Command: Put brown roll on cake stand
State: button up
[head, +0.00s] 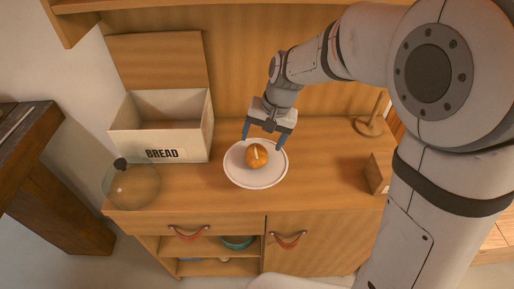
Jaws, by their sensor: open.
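The brown roll (256,156), round and golden brown with a pale mark on top, rests near the middle of a round white plate-like stand (246,177), which appears to be the cake stand. The stand is on the wooden counter; its height is hard to tell from above. My gripper (263,143) is open just above and behind the roll, its two blue-grey fingers spread to either side. Nothing is held between them. Whether either finger touches the roll or stand cannot be told.
A clear glass dome with a dark knob (121,164) is at the counter's front left corner. An open bin marked BREAD (160,145) stands behind it. A wooden stand (370,127) and small wooden block (378,173) are at right. The front middle counter is clear.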

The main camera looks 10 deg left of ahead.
jog(key=v, duration=0.6)
jog(key=s+d+t+h, duration=0.1)
jog(key=s+d, duration=0.6)
jog(key=d, duration=0.4)
jog(key=s+d+t+h, duration=0.1)
jog(key=s+d+t, duration=0.1)
jog(key=s+d, duration=0.5)
jog(key=d, duration=0.5)
jog(key=shift+s+r+m+h, duration=0.2)
jog(key=shift+r+m+h, duration=0.1)
jog(key=shift+r+h, duration=0.1)
jog(key=shift+d, duration=0.1)
